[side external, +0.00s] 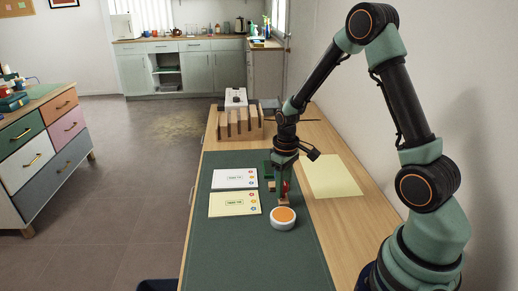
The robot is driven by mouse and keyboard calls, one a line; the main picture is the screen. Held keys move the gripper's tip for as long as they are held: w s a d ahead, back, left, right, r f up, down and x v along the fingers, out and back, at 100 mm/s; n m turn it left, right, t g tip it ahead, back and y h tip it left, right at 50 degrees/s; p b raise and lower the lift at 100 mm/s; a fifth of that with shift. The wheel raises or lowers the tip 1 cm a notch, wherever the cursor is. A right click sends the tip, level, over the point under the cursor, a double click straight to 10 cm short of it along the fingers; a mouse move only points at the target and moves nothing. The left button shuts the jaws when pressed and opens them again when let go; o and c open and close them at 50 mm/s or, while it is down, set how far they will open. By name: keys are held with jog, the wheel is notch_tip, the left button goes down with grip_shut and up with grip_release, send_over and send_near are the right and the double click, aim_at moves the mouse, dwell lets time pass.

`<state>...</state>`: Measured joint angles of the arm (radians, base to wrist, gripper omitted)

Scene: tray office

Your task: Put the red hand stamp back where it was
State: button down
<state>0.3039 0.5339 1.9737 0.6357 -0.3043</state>
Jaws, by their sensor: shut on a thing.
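My gripper (284,180) points down over the green desk mat (222,258) and is shut on the red hand stamp (285,188). Only a sliver of the stamp's red handle and its small wooden base (284,201) show; the fingers hide the rest. The stamp looks upright, just behind the round orange ink pad (283,215) in its white case. I cannot tell whether its base touches the mat. A small green object (268,169) and a wooden block (271,185) stand close to the left of the fingers.
A white card (230,178) and a cream card (228,203), both with coloured marks, lie left on the mat. A wooden slotted rack (240,124) stands behind, with a white device (236,97) beyond it. A yellow sheet (335,176) lies right. The front mat is clear.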

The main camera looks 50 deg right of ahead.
jog(key=c, duration=0.5)
grip_release()
jog(key=shift+f, duration=0.1)
jog(key=shift+c, duration=0.2)
notch_tip(320, 180, up, 12)
jog(key=s+a+r+t, duration=0.5)
jog(key=s+a+r, duration=0.3)
jog(key=a+r, duration=0.2)
jog(key=shift+s+a+t, duration=0.3)
jog(key=shift+s+a, duration=0.05)
jog(key=shift+a, duration=0.5)
jog(key=shift+r, duration=0.1)
